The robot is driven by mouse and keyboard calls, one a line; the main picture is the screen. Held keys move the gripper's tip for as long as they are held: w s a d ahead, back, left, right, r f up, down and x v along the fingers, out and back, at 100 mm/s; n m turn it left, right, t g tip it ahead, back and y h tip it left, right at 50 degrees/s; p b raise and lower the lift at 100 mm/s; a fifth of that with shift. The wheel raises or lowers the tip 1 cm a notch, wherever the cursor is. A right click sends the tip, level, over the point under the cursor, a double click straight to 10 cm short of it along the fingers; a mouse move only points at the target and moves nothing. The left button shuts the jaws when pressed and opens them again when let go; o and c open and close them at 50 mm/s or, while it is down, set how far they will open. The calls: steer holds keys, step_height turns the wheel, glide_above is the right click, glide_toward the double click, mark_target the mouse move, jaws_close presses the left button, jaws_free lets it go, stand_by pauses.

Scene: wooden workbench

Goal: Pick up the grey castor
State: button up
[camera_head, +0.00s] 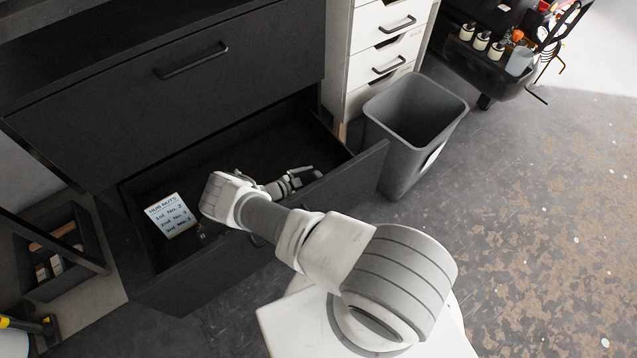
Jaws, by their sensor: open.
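My white and grey arm reaches over the open lower drawer (173,263) of a black cabinet. My gripper (312,176) is at the right part of the drawer, low over its inside, with its fingers pointing right. Its jaws are open, though they look small from here. I cannot make out a grey castor clearly; it may be hidden by my arm or gripper, or be too small to tell from the gripper. A small thing (201,236) shows beside my arm near the drawer front, too small to name.
A white card with writing (170,215) lies at the drawer's left. The drawer's front and side walls stand around my gripper. A grey bin (414,125) stands just right of the drawer, before a white drawer unit (385,40).

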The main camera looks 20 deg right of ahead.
steer(key=shift+w+d+f, duration=0.1)
steer(key=shift+d+f, duration=0.1)
steer(key=shift+d, duration=0.1)
steer(key=shift+c, duration=0.3)
steer(key=c, duration=1.4)
